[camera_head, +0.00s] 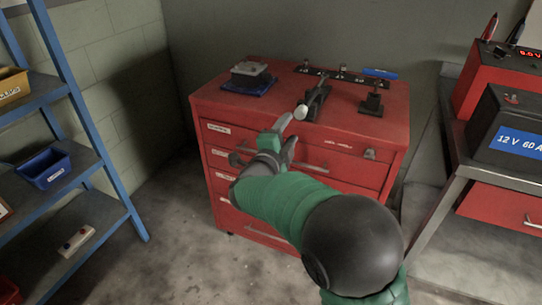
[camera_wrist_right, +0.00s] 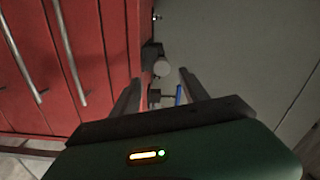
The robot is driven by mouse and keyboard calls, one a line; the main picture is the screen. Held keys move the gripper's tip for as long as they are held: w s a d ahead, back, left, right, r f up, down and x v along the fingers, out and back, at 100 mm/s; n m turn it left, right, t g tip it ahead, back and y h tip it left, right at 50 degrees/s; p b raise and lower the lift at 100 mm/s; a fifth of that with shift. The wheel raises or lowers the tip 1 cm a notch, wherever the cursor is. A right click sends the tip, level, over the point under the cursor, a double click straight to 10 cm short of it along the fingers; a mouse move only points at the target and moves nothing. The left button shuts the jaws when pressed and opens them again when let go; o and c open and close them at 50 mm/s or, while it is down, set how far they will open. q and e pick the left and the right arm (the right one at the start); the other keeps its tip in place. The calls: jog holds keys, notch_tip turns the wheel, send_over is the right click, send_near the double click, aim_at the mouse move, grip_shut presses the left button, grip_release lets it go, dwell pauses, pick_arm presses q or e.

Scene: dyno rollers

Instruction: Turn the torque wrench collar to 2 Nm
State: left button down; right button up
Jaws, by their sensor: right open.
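The torque wrench (camera_head: 318,98) is a dark rod held in a black stand on the red cabinet top. Its pale round end (camera_head: 300,112) points toward me near the front edge. In the right wrist view the round end (camera_wrist_right: 161,69) lies beyond and between the fingertips. My right gripper (camera_head: 288,132) is open in front of the cabinet, close to the round end; it also shows in the right wrist view (camera_wrist_right: 159,77). Nothing is visibly gripped. The collar's scale is too small to read. My left gripper is out of view.
The red drawer cabinet (camera_head: 240,115) carries a blue-based block (camera_head: 248,82), a black fixture (camera_head: 372,103) and a blue item (camera_head: 380,73). A blue shelf (camera_head: 85,120) stands left. A bench (camera_head: 490,178) with a battery (camera_head: 510,135) stands right.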

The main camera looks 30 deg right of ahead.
jog(key=v, duration=1.1)
dwell(0.4)
jog(key=shift+s+f, duration=0.1)
dwell(0.3)
